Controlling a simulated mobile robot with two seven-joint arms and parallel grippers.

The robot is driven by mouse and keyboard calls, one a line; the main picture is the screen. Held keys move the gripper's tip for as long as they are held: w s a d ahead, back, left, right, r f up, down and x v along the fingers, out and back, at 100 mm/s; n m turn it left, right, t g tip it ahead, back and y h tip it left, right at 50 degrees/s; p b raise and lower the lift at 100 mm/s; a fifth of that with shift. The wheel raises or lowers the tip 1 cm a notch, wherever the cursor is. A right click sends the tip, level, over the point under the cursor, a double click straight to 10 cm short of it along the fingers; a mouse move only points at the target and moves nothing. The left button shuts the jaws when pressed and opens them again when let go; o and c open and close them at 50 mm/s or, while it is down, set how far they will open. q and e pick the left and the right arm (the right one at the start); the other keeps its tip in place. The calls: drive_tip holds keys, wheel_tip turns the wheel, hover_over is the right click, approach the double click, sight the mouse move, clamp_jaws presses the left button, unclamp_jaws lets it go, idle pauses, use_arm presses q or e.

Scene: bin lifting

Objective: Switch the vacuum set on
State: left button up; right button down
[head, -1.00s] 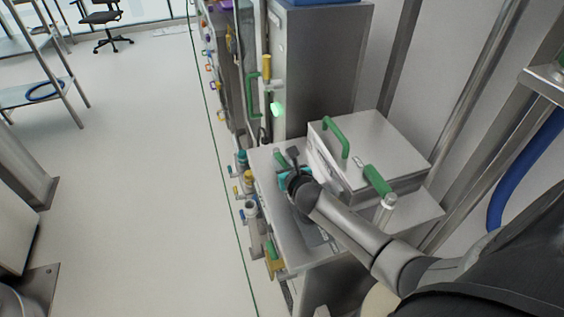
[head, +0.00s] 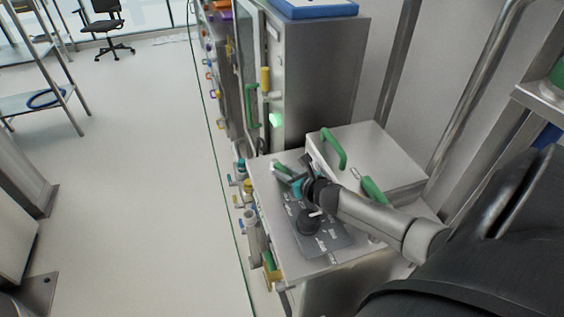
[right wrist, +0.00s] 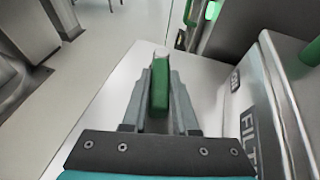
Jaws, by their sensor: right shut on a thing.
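My right gripper (head: 293,177) is at the far left part of a steel-topped unit, beside a lidded box. In the right wrist view its two grey fingers (right wrist: 160,92) are shut on a green handle (right wrist: 159,86) with a pale tip. The handle also shows in the head view (head: 281,168), partly hidden by the gripper. A dark grey control panel (head: 338,240) with white labels lies on the unit's top, with a black round knob (head: 307,221) on it. The labels are too small to read. My left gripper is not in view.
The steel box (head: 372,152) with green handles stands right of the gripper; its side reads "FILT" in the wrist view. Behind is a tall steel cabinet (head: 325,70) with a lit green lamp (head: 276,119). Coloured valves (head: 247,190) line the unit's left side.

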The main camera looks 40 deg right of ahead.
drive_tip(key=c, duration=0.7)
unclamp_jaws()
drive_tip(key=p+v, duration=0.2)
drive_tip(key=v, duration=1.1)
drive_tip(key=shift+s+a, duration=0.1)
drive_tip(key=shift+s, duration=0.25)
drive_tip(key=shift+v, duration=0.8)
drive_tip(key=shift+r, duration=0.1)
